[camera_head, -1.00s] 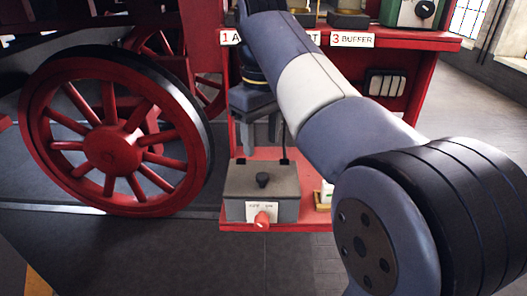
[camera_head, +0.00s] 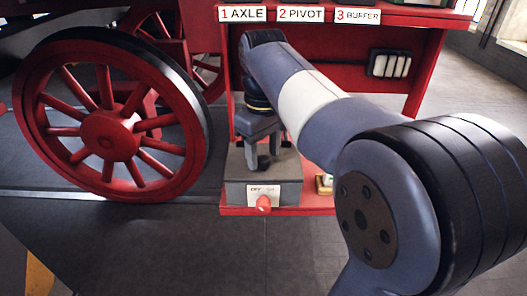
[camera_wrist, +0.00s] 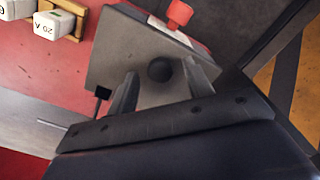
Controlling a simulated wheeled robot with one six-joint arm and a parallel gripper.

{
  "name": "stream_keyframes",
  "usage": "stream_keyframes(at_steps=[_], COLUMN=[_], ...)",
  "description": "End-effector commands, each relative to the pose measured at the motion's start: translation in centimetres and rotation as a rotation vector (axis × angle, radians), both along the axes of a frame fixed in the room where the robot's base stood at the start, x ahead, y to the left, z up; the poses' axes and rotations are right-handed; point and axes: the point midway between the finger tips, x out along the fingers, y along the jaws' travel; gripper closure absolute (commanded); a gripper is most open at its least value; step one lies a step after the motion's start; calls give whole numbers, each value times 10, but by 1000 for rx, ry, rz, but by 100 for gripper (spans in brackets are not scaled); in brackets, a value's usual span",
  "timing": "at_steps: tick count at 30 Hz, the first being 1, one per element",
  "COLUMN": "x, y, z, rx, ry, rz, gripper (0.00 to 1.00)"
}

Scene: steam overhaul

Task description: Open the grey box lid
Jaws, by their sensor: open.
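The grey box (camera_head: 283,194) stands on the low red shelf, its lid (camera_head: 285,165) shut. A dark round knob sits on top of the lid; it shows in the wrist view as a dark ball (camera_wrist: 161,71). A red knob (camera_head: 263,204) and a white label are on the box's front. My gripper (camera_head: 263,165) points down over the lid, open, with its fingers to either side of the lid knob. In the wrist view the fingers (camera_wrist: 155,85) flank the knob, with gaps showing. I cannot tell how far above the lid the fingertips are.
White blocks in a wooden holder (camera_wrist: 77,20) stand beside the box on the red shelf (camera_head: 310,211). A large red spoked wheel (camera_head: 110,135) is to the left. Labels for axle, pivot and buffer line the upper shelf. The floor in front is clear.

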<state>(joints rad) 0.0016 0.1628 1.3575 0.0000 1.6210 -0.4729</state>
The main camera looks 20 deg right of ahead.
Motion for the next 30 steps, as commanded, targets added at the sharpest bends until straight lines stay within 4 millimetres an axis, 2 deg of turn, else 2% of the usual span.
stream_keyframes(at_steps=[10,27,30], x=[0,0,0], y=[0,0,0], z=[-3,-3,-3], rx=[0,0,0], ry=[0,0,0], rz=[0,0,0], gripper=[53,100,100])
